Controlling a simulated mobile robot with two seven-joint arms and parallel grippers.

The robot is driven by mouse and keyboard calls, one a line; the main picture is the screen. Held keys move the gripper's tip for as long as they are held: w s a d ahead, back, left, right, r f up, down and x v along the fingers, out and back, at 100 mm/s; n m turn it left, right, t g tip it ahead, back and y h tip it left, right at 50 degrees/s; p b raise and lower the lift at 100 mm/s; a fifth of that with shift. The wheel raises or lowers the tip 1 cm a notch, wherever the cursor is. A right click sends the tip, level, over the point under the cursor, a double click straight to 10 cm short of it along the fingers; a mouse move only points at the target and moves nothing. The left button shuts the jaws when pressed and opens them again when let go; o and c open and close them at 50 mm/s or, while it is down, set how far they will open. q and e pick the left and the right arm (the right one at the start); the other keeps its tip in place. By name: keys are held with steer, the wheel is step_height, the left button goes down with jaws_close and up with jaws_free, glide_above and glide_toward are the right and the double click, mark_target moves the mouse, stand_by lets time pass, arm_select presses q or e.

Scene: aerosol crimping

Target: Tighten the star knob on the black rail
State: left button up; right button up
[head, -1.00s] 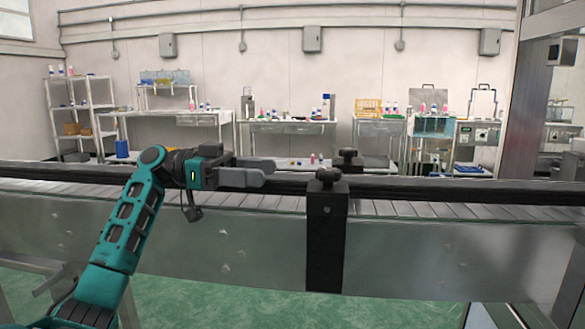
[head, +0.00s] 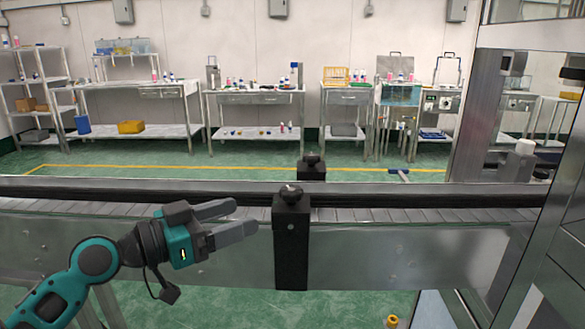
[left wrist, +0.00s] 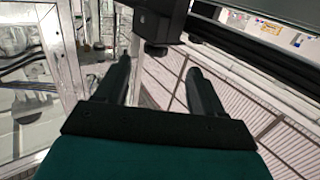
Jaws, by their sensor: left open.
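A dark star knob (head: 290,193) sits on top of a black bracket post (head: 291,245) at the near black rail (head: 130,191). A similar knob (head: 312,159) tops a bracket on the far side. My left gripper (head: 236,218) is open and empty, left of the near post and slightly lower than its knob, fingers pointing right. In the left wrist view, the open fingers (left wrist: 160,72) lie on either side of a small dark knob-like part (left wrist: 156,48), which is beyond their tips. Whether anything touches is unclear. My right gripper is not in view.
The conveyor (head: 400,215) runs across in front of me, with metal side panels. A metal-framed cabinet (head: 540,220) stands at the right. Benches with bottles (head: 255,95) line the back wall, beyond open green floor.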

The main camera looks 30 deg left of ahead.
mark_target(285, 192)
arm_select(q)
steer(key=shift+t+y, duration=0.3)
steer(key=shift+y, duration=0.1)
steer(key=p+x, duration=0.1)
steer(key=x, duration=0.2)
steer(key=r+p+x, duration=0.1)
steer(key=p+x, duration=0.1)
steer(key=x, duration=0.2)
steer(key=d+p+x, duration=0.1)
steer(key=x, duration=0.2)
steer(key=shift+d+r+p, duration=0.1)
steer(key=shift+r+p, duration=0.2)
steer(key=shift+r, duration=0.1)
steer(key=shift+w+d+f, duration=0.1)
steer(key=shift+w+d, duration=0.1)
steer(key=shift+w, duration=0.4)
